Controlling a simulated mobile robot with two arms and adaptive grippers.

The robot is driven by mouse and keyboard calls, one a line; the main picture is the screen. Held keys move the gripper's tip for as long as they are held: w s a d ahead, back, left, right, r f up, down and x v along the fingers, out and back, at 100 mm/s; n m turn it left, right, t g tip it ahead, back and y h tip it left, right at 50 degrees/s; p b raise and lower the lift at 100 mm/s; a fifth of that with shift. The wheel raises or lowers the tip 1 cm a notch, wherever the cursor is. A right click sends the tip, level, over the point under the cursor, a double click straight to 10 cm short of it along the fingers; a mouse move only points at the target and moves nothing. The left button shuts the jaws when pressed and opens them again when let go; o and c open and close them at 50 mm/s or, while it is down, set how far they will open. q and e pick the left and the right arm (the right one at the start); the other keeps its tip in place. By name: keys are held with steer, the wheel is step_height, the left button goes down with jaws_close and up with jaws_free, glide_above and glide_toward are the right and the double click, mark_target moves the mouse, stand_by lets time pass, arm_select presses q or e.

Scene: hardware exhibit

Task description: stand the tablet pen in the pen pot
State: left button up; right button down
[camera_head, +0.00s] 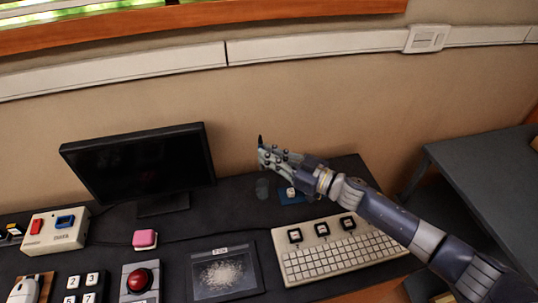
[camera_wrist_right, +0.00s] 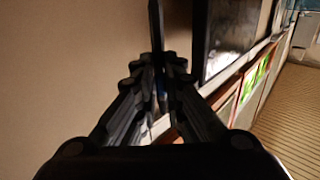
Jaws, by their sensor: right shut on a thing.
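My right gripper (camera_head: 264,158) reaches in from the right and hangs above the back of the desk, shut on a thin dark pen. The tip of the tablet pen (camera_head: 260,140) sticks up just past the fingertips; the rest is hidden by the fingers. In the right wrist view the dark pen (camera_wrist_right: 156,30) runs between the fingertips of the right gripper (camera_wrist_right: 158,66). A small dark, cup-like pen pot (camera_head: 262,188) stands on the desk below the gripper, apart from it. My left gripper is not in view.
A black monitor (camera_head: 140,165) stands left of the pot. A blue item with a pale knob (camera_head: 291,193) lies right of it. A keyboard (camera_head: 335,252), a tablet (camera_head: 224,272), a pink block (camera_head: 145,239) and a red button (camera_head: 139,281) lie nearer. The wall is close behind.

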arm_select(q)
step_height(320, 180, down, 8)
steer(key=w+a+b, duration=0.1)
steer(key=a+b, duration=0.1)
steer(key=b, duration=0.5)
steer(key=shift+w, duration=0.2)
arm_select(e)
step_height(320, 180, down, 10)
steer(key=shift+r, duration=0.15)
steer(key=shift+a, duration=0.1)
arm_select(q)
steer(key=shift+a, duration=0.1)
arm_select(e)
steer(key=c, duration=1.6)
jaws_free()
